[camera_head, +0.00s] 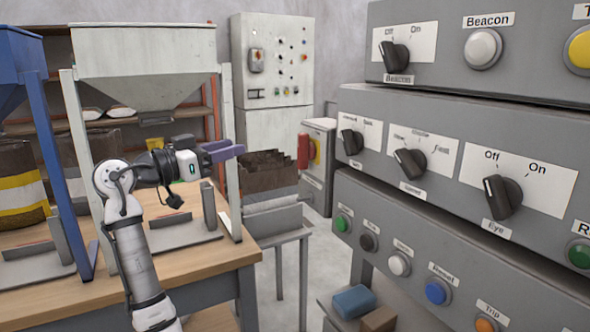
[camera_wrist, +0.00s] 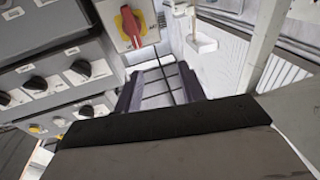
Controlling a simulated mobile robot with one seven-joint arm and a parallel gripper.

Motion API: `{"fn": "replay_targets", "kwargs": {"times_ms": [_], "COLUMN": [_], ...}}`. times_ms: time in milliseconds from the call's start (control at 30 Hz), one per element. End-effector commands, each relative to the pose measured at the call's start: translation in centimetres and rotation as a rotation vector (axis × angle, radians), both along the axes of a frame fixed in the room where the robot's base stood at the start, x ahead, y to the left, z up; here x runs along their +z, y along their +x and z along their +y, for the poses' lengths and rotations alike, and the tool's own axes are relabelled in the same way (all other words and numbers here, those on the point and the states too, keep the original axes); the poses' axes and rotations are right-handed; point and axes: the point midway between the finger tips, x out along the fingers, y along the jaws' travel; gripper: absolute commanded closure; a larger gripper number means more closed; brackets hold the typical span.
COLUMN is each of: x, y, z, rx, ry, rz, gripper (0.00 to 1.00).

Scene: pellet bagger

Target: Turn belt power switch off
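A red rotary handle (camera_head: 303,151) on a yellow plate (camera_head: 314,151) sits on a grey box (camera_head: 319,180) beyond the table, right of my gripper. No readable label marks it as the belt power switch. In the wrist view the red handle (camera_wrist: 131,26) stands roughly upright on its yellow plate, at the top left of centre. My gripper (camera_head: 236,148) is in the air left of the handle and clear of it. In the wrist view my gripper (camera_wrist: 160,80) has its two dark fingers apart with nothing between them.
A large grey control panel (camera_head: 460,135) with labelled black knobs and coloured buttons fills the right side. A pale hopper (camera_head: 145,50) and wooden table (camera_head: 180,262) stand at left. A white cabinet (camera_head: 262,60) is behind.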

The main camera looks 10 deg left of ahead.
Motion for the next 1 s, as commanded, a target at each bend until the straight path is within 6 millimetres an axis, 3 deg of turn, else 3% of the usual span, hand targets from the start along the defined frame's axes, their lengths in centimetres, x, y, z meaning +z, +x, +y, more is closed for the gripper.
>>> {"fn": "replay_targets", "kwargs": {"times_ms": [100, 267, 800, 1000], "x": [-1.4, -1.6, -1.5, -1.6], "y": [-0.6, -0.6, 5.4, 6.8], "z": [-1.6, -2.7, -11.0, -12.8], "rx": [-0.133, -0.186, -0.183, -0.181], "ry": [0.052, 0.072, 0.070, 0.069], "rz": [0.036, 0.045, 0.046, 0.046], "gripper": [0.60, 0.60, 0.60, 0.60]}}
